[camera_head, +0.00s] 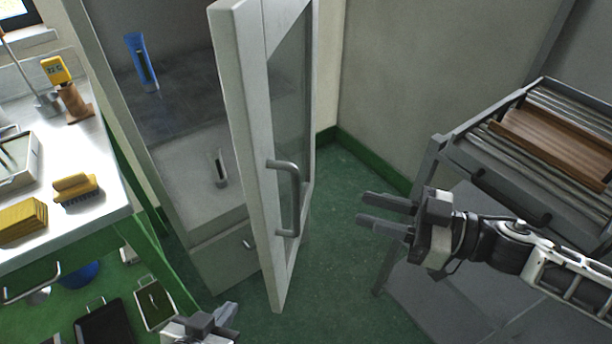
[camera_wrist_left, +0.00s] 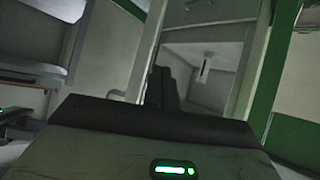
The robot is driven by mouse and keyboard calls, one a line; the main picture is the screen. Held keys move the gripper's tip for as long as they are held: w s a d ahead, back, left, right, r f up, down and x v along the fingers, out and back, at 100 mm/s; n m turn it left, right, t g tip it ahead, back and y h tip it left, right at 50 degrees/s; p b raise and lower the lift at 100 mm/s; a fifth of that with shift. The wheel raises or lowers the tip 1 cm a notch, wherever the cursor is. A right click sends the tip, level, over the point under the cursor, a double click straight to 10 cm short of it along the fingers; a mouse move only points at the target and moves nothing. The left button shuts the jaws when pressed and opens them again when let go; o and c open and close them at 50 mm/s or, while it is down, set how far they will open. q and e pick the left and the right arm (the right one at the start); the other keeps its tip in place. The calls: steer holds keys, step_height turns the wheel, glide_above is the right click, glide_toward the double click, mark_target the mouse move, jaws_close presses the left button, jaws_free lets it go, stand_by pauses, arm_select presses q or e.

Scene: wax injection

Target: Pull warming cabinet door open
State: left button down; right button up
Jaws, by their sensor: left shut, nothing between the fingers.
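The warming cabinet door (camera_head: 243,120) stands swung open, a pale frame with a glass pane. Its grey bar handle (camera_head: 296,200) is on the side facing right, and no gripper touches it. The warming cabinet (camera_head: 178,165) is exposed to the left of the door. My left gripper (camera_head: 226,312) is low at the bottom edge, left of the door's lower corner, shut and empty. Its dark fingers (camera_wrist_left: 161,88) show together in the left wrist view. My right gripper (camera_head: 364,208) is open and empty, right of the door and apart from the handle.
Inside the cabinet are a blue item (camera_head: 141,62) and a small slotted item (camera_head: 220,168). A workbench (camera_head: 105,200) with yellow blocks stands at left. A grey roller rack (camera_head: 470,160) with brown slats stands at right. Green floor (camera_head: 345,225) is clear between door and rack.

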steer(key=p+x, duration=0.1)
steer(key=x, duration=1)
steer(key=shift+w+a, duration=0.2)
steer(key=shift+a, duration=0.05)
jaws_close()
